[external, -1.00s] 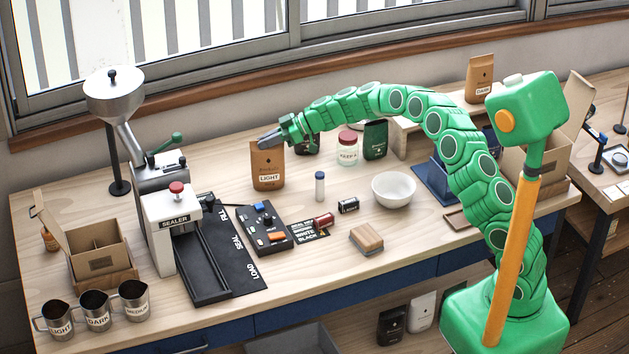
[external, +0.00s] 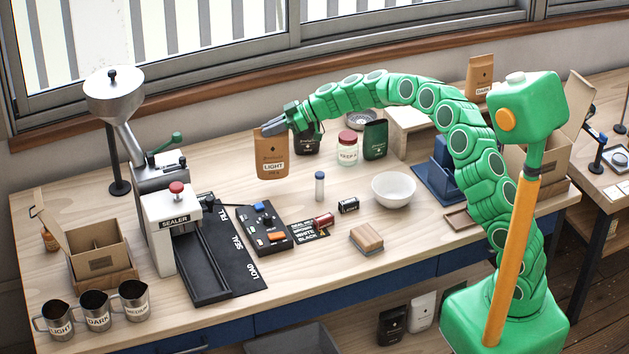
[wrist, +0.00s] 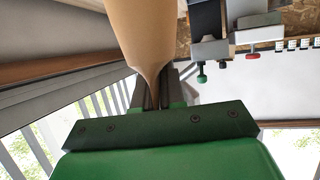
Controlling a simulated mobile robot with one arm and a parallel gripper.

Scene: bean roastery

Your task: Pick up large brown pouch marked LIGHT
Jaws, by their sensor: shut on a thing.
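The large brown pouch (external: 272,158) marked LIGHT hangs from my gripper (external: 273,128), upright and slightly above the table in the external view. My gripper is shut on the pouch's top edge, coming from the right. In the wrist view the brown pouch (wrist: 150,35) fills the upper middle, and its narrowed end is pinched between the fingers of my gripper (wrist: 157,80). The label is hidden there.
A dark pouch (external: 307,144), the red-lidded jar (external: 347,150) and a green pouch (external: 375,140) stand to the right. The sealer (external: 172,222) and hopper (external: 113,92) are left. A control box (external: 262,232) sits in front. A white bowl (external: 394,189) is further right.

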